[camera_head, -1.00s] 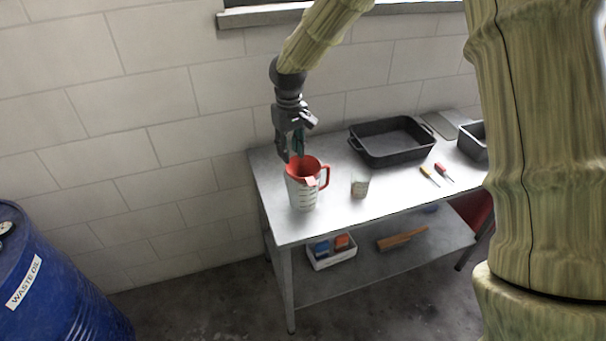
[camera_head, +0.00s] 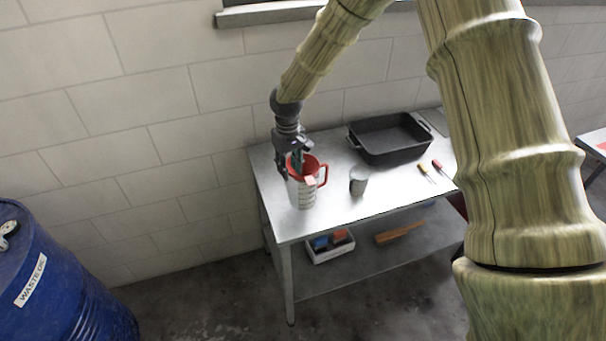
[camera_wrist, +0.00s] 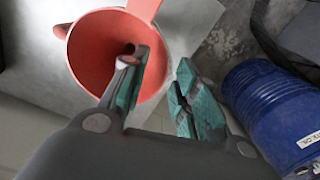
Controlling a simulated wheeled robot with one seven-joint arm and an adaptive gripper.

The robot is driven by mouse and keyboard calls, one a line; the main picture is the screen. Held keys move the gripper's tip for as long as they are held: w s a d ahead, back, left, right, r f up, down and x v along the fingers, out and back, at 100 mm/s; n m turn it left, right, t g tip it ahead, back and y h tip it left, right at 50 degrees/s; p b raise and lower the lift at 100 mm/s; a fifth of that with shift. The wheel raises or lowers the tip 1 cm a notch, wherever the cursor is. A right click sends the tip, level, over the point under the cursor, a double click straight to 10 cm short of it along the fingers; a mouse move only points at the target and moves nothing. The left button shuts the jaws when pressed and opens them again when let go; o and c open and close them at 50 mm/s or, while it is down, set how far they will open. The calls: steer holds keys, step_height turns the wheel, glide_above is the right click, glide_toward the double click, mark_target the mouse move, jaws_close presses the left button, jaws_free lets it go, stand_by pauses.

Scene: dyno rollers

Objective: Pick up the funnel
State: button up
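The red funnel (camera_head: 314,163) sits mouth up in the top of a pale measuring jug (camera_head: 303,195) with a red handle, at the left part of the metal table. My gripper (camera_head: 295,170) points down at the funnel's left side in the head view. In the wrist view, the funnel (camera_wrist: 90,50) shows its wide mouth and dark centre hole. My gripper (camera_wrist: 158,72) is open there, with teal-padded fingers. One finger overlaps the funnel's mouth and the other is outside, to the right of the rim. I cannot tell whether either finger touches it.
A grey can (camera_head: 358,181) stands right of the jug. A black tray (camera_head: 390,155) is behind it, and two screwdrivers (camera_head: 427,172) lie further right. A lower shelf (camera_head: 350,275) holds a white bin (camera_head: 330,253). A blue drum (camera_head: 60,290) stands at the left.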

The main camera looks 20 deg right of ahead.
steer(key=shift+w+f, duration=0.1)
steer(key=shift+c, duration=1.3)
jaws_close()
